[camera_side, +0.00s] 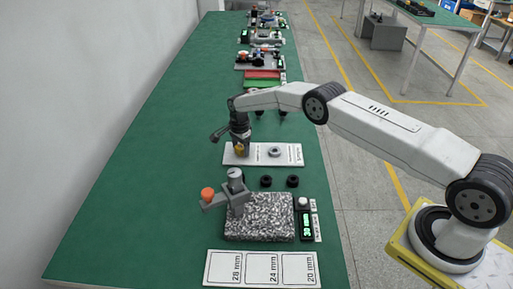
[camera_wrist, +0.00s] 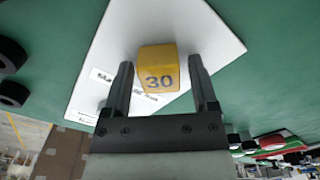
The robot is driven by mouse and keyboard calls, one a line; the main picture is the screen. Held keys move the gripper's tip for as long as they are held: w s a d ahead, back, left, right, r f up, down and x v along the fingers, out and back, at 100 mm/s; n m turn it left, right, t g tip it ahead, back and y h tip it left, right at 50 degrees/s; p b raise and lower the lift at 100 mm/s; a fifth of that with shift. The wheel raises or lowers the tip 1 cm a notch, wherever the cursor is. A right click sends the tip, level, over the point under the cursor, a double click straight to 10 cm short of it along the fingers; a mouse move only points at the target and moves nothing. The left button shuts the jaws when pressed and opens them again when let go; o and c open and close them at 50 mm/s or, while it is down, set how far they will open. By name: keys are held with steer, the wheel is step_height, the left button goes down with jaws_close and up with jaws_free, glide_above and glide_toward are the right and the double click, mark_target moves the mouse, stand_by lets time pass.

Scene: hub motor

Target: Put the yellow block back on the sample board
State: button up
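The yellow block (camera_wrist: 158,72), marked 30, is at the left end of the white sample board (camera_wrist: 215,48). In the side view the block (camera_side: 239,150) shows just under my gripper (camera_side: 240,141), over the left part of the board (camera_side: 262,160). In the wrist view my gripper (camera_wrist: 161,66) is open, with one finger on each side of the block. A gap shows between the block and each finger. The block looks upright and seems to rest on the board, but its underside is hidden.
A grey ring (camera_side: 275,152) lies on the board right of the block. Two black rings (camera_side: 266,181) lie in front. A speckled stone base (camera_side: 262,217) carries a gauge with an orange knob (camera_side: 207,194); a display (camera_side: 306,225) reads 30 mm. A white size card (camera_side: 262,268) lies nearest.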

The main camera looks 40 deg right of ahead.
mark_target(241, 146)
steer(key=shift+r, duration=0.1)
stand_by(0.3)
step_height(241, 146, up, 12)
stand_by(0.8)
stand_by(0.4)
steer(key=shift+r, duration=0.1)
steer(key=s+a+r+n+t, duration=0.1)
steer(key=s+r+n, duration=0.35)
steer(key=s, duration=0.35)
steer(key=s+a+r+n+t, duration=0.1)
steer(key=s+a+r+n, duration=0.15)
steer(key=s+n, duration=1.05)
steer(key=s, duration=1.3)
steer(key=shift+s+a+r+t, duration=0.2)
steer(key=shift+s+t, duration=0.1)
steer(key=shift+s, duration=0.1)
steer(key=shift+n, duration=0.25)
